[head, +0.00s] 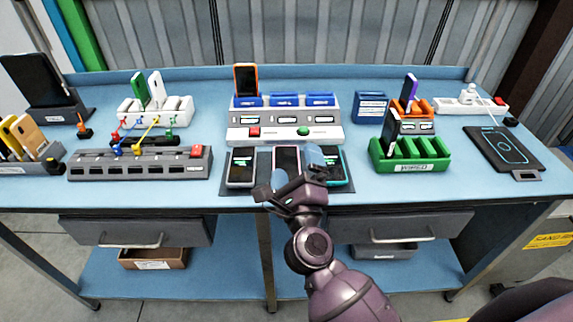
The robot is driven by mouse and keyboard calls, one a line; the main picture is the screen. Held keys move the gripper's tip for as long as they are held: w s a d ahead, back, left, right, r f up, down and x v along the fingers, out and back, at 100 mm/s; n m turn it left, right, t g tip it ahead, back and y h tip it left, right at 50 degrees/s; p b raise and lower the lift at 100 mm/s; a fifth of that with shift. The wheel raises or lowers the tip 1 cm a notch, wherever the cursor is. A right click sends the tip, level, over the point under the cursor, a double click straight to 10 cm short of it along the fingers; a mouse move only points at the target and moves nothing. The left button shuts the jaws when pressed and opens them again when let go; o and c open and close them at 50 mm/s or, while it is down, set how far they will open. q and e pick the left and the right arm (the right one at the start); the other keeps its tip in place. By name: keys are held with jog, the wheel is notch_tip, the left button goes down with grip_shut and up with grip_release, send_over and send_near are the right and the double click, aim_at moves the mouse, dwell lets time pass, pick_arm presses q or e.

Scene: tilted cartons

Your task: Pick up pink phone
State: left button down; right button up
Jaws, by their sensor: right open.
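The pink phone (287,160) lies flat on a dark mat (259,185) at the front middle of the blue table. A white-edged phone (242,167) lies to its left and a teal-edged phone (335,168) to its right. My right gripper (287,186) is open, over the near part of the pink phone and hiding its lower end. I cannot tell whether it touches the phone. My left gripper is not in view.
Behind the mat stands a white dock (284,124) with an orange-edged phone (246,79) upright in it. A green slotted rack (409,153) is on the right. A grey power strip (139,163) is on the left. A dark pad (503,150) lies far right.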

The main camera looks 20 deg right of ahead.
jog(key=m+g, duration=0.1)
jog(key=m, duration=0.2)
jog(key=m+g, duration=0.7)
jog(key=m, duration=0.2)
send_near(286, 165)
jog(key=shift+s+d+f, duration=0.15)
jog(key=shift+s+f, duration=0.25)
jog(key=shift+f, duration=0.4)
jog(key=shift+x, duration=2.75)
jog(key=shift+w+r, duration=0.15)
jog(key=c, duration=0.9)
jog(key=shift+c, duration=0.5)
